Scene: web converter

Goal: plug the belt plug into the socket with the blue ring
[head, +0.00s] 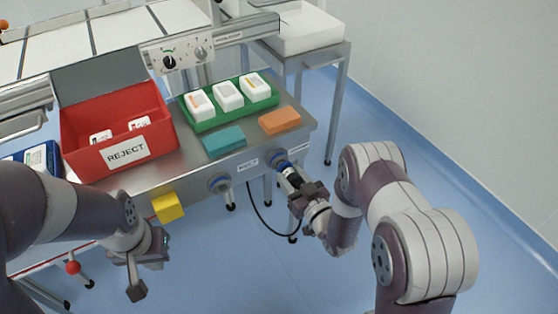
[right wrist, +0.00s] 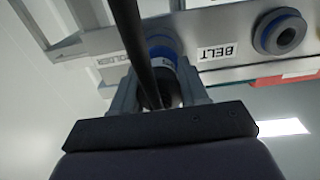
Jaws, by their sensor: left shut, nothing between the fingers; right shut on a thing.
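In the head view my right gripper (head: 302,193) is shut on the dark belt plug (head: 290,178), below the bench's front face. The plug points at the right-hand socket with the blue ring (head: 276,158) and is at or against it; I cannot tell how deep it sits. In the right wrist view the plug (right wrist: 165,88) is between the fingers, with blue at its far end and a black cable crossing in front. A second socket (right wrist: 283,32), also blue-ringed there, is empty; it shows left in the head view (head: 218,185). My left gripper (head: 136,282) is shut and empty.
On the bench stand a red REJECT bin (head: 80,135), a green tray (head: 206,122) with white packs, and teal (head: 224,140) and orange (head: 280,121) blocks. A yellow block (head: 168,207) is at the front edge. The black cable (head: 262,218) hangs below. Floor at right is clear.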

